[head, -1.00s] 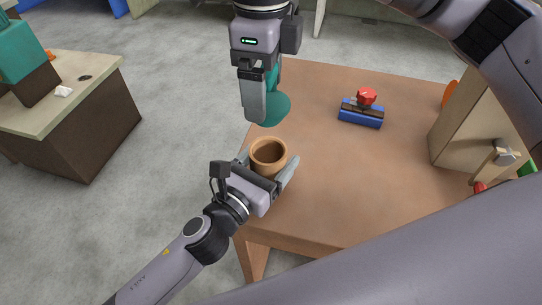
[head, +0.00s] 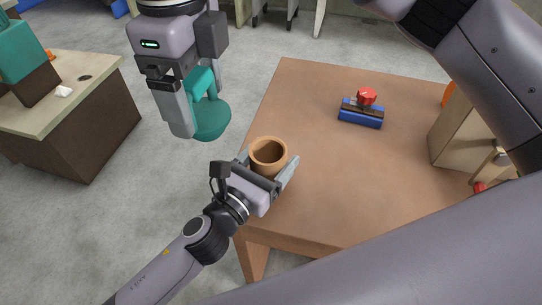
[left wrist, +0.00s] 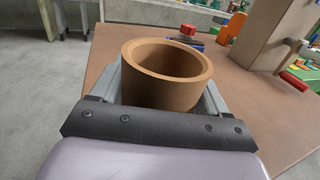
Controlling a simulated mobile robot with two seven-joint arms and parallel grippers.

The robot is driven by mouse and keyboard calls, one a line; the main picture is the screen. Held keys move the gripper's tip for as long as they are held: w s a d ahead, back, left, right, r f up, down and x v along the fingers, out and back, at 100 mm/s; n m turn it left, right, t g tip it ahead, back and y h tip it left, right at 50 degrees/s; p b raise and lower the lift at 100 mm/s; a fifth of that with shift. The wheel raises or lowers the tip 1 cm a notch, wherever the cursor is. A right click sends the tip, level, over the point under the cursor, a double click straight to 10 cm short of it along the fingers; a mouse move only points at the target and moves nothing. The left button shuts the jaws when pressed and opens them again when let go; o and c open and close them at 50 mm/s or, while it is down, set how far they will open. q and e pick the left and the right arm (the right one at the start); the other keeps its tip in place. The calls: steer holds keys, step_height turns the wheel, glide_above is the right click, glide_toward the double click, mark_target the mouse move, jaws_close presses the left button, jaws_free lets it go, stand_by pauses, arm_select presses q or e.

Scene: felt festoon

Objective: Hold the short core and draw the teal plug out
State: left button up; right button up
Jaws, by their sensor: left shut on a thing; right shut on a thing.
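The short core (head: 268,146) is a brown, hollow, upright cylinder near the table's left edge. Its open top shows an empty inside, also in the left wrist view (left wrist: 168,60). My left gripper (head: 267,166) is shut around its sides, one finger on each side. The teal plug (head: 211,122) has a round disc at the bottom and a handle above. My right gripper (head: 198,108) is shut on its handle and holds it in the air, left of the core and apart from it, out past the table edge in the picture.
A blue and brown block with a red knob (head: 361,112) stands on the table (head: 320,190) behind the core. A tan box-like fixture (head: 462,135) is at the right. A bench (head: 85,90) stands at the left across grey floor. The table's middle is clear.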

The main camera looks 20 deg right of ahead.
stand_by(0.3)
arm_select(q)
steer(key=o, duration=1.1)
steer(key=v, duration=1.2)
steer(key=shift+s, duration=0.1)
